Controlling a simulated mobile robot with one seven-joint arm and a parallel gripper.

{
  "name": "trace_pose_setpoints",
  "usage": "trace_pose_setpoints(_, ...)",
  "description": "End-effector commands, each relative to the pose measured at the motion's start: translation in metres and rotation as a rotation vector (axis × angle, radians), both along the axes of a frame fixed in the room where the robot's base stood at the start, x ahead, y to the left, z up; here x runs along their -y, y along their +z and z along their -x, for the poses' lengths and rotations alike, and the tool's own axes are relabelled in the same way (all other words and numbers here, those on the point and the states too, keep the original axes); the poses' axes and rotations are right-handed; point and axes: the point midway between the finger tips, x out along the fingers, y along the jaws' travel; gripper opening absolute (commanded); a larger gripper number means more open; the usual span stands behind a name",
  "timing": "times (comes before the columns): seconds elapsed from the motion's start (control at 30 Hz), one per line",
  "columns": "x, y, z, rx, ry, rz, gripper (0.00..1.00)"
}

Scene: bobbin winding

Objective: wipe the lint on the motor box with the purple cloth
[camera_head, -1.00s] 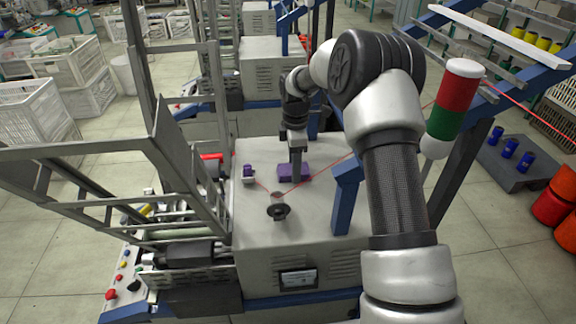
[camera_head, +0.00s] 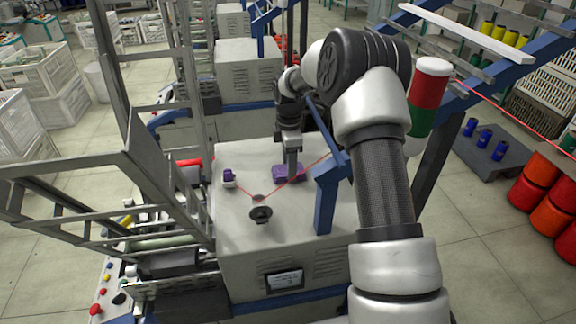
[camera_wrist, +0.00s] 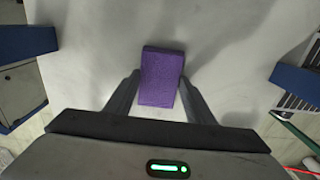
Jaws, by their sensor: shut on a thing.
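The motor box (camera_head: 235,235) has a pale top and vents on its front. The purple cloth (camera_head: 280,171) is a folded block low at the box top's right part; whether it touches the surface is hard to tell. My gripper (camera_head: 291,176) points down at it and is shut on it. In the wrist view the cloth (camera_wrist: 161,80) lies between the two fingers (camera_wrist: 158,98), sticking out ahead of them. I cannot make out lint clearly on the box top in either view.
A purple bobbin (camera_head: 228,175) on a small white holder stands at the box's left. A dark round guide (camera_head: 261,213) stands near the front. A red thread (camera_head: 243,188) crosses the top. A blue post (camera_head: 328,195) rises at the right, near my arm.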

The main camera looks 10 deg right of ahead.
Motion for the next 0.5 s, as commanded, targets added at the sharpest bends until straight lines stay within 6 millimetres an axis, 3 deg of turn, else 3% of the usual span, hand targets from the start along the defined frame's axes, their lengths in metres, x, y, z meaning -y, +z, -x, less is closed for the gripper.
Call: trace_pose_setpoints(0.5,-0.001,0.056,-0.002,0.006,0.0,-0.002,0.28)
